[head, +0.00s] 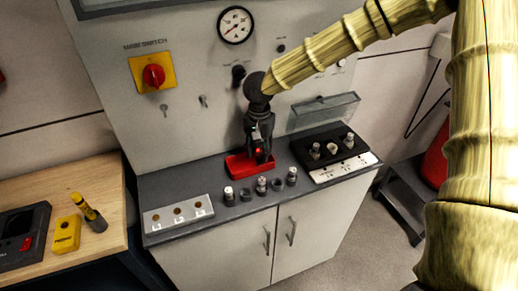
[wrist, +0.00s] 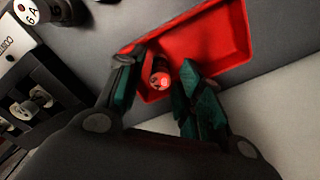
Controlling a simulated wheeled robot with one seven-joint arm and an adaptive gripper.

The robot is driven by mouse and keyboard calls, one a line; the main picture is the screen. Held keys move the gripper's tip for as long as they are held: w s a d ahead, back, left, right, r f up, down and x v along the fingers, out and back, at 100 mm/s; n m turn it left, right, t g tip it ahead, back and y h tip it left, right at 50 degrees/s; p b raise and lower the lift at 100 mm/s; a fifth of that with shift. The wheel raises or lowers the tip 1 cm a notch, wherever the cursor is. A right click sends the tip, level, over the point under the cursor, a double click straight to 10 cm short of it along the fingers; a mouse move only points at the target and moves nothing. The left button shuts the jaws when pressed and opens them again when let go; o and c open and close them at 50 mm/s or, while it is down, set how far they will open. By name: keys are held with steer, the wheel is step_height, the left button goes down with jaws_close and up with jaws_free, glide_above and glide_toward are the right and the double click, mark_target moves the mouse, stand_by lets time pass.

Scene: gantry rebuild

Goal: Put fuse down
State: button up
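A fuse with a red end (wrist: 161,80) stands between the two fingers of my gripper (wrist: 158,88) in the wrist view, at the near left end of the red tray (wrist: 215,38). A narrow gap shows on each side of the fuse, so the fingers look open around it. In the head view my gripper (head: 258,149) points down into the red tray (head: 238,169) on the grey counter, with the red fuse end (head: 258,151) between its fingers. The lower part of the fuse is hidden, so its contact with the tray floor cannot be seen.
Several fuses and holders (head: 261,186) stand in front of the tray. A black fuse block (head: 318,157) is to the right and a white socket plate (head: 178,214) to the left. The panel with a red switch (head: 153,76) rises behind. A wooden bench (head: 75,185) stands at left.

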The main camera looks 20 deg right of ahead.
mark_target(259, 151)
stand_by(0.3)
steer(key=shift+r+b, duration=0.45)
steer(key=shift+b, duration=0.05)
step_height(259, 151, up, 12)
steer(key=b, duration=0.1)
steer(key=shift+r, duration=0.15)
stand_by(0.3)
